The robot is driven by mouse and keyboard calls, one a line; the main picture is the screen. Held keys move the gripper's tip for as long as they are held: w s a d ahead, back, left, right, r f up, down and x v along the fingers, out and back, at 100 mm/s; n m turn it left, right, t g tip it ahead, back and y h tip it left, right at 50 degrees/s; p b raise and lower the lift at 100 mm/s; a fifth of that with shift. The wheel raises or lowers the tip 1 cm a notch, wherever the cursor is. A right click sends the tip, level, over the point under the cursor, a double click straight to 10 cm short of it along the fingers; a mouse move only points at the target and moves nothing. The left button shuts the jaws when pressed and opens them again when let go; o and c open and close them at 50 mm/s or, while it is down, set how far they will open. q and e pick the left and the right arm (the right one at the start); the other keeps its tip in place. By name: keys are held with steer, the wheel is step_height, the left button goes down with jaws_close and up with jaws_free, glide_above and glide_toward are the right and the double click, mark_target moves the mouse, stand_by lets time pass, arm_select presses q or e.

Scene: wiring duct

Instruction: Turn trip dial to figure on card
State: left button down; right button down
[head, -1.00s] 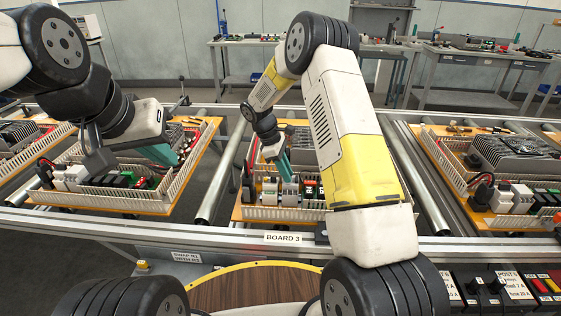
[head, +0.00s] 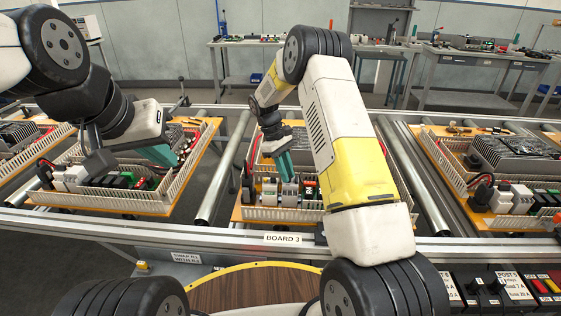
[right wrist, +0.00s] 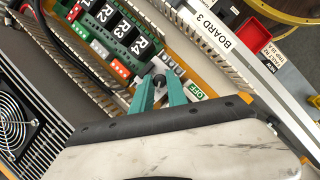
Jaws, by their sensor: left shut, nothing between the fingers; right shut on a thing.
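A small dark dial knob (right wrist: 159,81) sits on a grey device beside a green OFF label (right wrist: 194,92) in the right wrist view. My right gripper (right wrist: 161,85) has its teal fingers on both sides of this knob, shut on it; its pointer and scale are too small to read. In the head view my right gripper (head: 287,176) reaches down to the front row of devices on the middle board (head: 238,212). A white card (right wrist: 263,46) with small print, hard to read, shows past the rail. My left gripper (head: 172,160) is shut and empty over the left board.
Relays marked R2, R3 and R4 (right wrist: 125,30) stand beside the knob. A slotted duct wall (right wrist: 205,60) runs close along the front, by the BOARD 3 label (right wrist: 216,29). A fan unit (right wrist: 18,120) is near. Another board (head: 470,225) lies to the right.

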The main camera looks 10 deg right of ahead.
steer(key=shift+w, duration=0.1)
steer(key=c, duration=1.3)
jaws_free()
steer(key=shift+v, duration=3.95)
